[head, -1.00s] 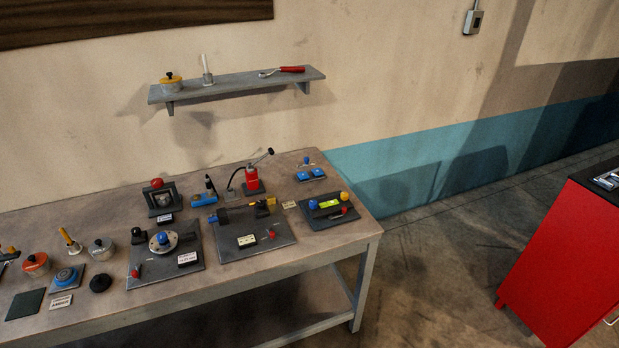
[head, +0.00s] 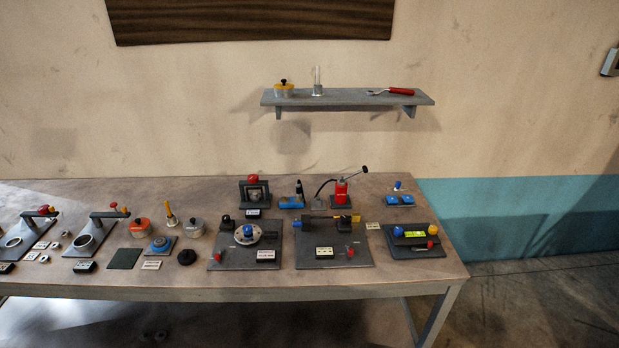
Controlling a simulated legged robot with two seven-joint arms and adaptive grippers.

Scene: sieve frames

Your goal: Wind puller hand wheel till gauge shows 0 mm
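Neither of my grippers shows in the head view. Several small devices stand on the workbench (head: 420,288), and I cannot tell for sure which is the puller. A dark plate (head: 228,262) carries a round grey disc (head: 268,237) with a blue knob (head: 247,231).
A red hand pump (head: 340,194) with a lever stands at the back. A box with blue and yellow knobs (head: 410,236) is at the right. Arms with red knobs (head: 100,215), pots and a dark disc (head: 187,257) fill the left. A wall shelf (head: 350,98) hangs above.

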